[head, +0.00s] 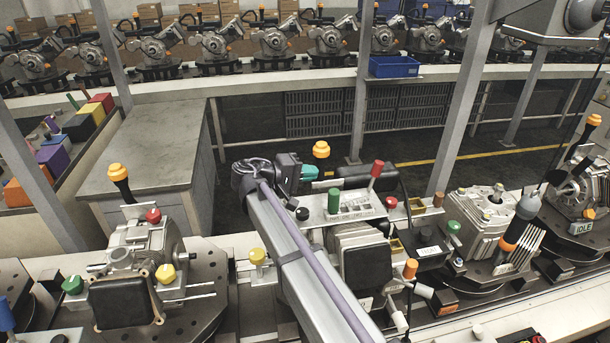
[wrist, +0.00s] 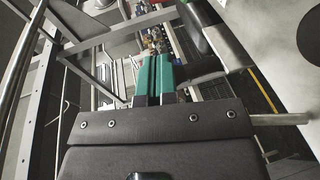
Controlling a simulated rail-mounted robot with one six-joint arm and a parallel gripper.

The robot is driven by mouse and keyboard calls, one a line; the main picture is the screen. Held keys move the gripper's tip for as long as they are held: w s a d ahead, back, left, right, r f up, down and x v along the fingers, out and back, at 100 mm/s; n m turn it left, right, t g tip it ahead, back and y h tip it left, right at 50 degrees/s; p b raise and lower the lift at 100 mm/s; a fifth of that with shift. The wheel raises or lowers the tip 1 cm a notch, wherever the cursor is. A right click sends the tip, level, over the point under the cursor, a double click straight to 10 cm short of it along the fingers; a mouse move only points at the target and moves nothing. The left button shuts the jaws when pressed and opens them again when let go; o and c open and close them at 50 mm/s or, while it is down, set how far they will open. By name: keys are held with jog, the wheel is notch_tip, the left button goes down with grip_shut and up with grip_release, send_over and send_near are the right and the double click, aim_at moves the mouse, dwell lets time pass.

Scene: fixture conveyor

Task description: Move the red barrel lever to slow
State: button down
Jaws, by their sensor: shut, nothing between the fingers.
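The panel's lettering is too small to read surely. A green barrel lever (head: 334,200) stands at the panel's left part. My gripper (head: 311,172) is left of the red lever and behind the green one, apart from both as far as I can tell. Its teal fingers are shut and empty in the wrist view (wrist: 154,75). The red lever is not clearly visible in the wrist view.
A black horizontal cylinder (head: 366,176) lies behind the panel. An orange knob (head: 321,149) rises close behind my gripper. Engine fixtures stand left (head: 137,262) and right (head: 487,220) on the conveyor. A grey cabinet (head: 150,160) stands at the back left.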

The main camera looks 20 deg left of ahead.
aim_at(375, 176)
jog(key=b+x, duration=0.3)
jog(key=x, duration=1.5)
jog(key=shift+w+d+f, duration=0.15)
jog(key=shift+w+f, duration=0.1)
